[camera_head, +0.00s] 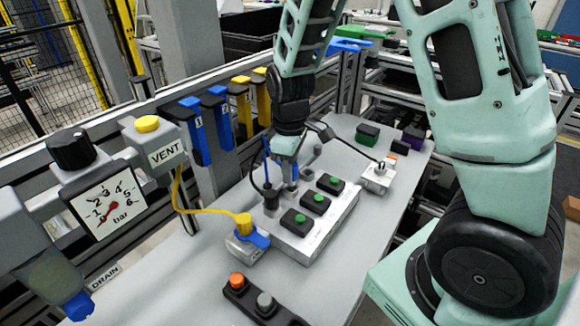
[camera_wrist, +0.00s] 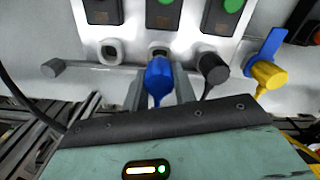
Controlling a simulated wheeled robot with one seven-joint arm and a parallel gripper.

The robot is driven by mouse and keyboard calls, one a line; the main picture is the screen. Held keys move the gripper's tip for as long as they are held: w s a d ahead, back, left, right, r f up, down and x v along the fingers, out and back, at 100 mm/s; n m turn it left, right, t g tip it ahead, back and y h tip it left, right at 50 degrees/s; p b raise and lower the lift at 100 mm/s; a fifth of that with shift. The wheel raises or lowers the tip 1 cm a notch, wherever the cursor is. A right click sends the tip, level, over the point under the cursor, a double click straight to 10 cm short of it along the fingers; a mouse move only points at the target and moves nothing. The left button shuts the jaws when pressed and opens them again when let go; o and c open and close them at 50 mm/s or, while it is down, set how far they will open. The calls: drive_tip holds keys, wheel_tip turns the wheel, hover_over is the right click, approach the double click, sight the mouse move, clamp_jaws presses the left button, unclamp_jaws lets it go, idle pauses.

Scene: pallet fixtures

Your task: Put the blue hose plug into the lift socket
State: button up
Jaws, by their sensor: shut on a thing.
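My gripper (camera_wrist: 161,92) is shut on the blue hose plug (camera_wrist: 159,78), with one finger on each side of it in the wrist view. The plug's front end is right at the middle socket (camera_wrist: 158,48) of the grey panel (camera_head: 318,237). I cannot tell whether it has entered or only lies in front. In the head view my gripper (camera_head: 287,172) is down at the panel's left edge and largely hides the plug. A left socket (camera_wrist: 109,49) is empty. A black plug (camera_wrist: 212,68) stands at the right socket. Socket labels are not legible.
A yellow plug (camera_head: 243,221) sits in a grey unit with a blue lever, close to the panel. Black button boxes (camera_head: 314,204) stand on the panel. A white box (camera_head: 378,178) with a cable lies behind. A button box (camera_head: 255,301) is in front. Bare tabletop (camera_head: 185,270) lies left.

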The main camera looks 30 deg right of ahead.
drive_tip(key=shift+f+b, duration=1.05)
drive_tip(key=shift+f, duration=0.4)
drive_tip(key=o, duration=1)
drive_tip(key=shift+o, duration=0.2)
drive_tip(key=shift+r, duration=0.1)
wheel_tip(320, 180, up, 17)
drive_tip(key=shift+r+b, duration=0.15)
drive_tip(key=shift+b, duration=0.3)
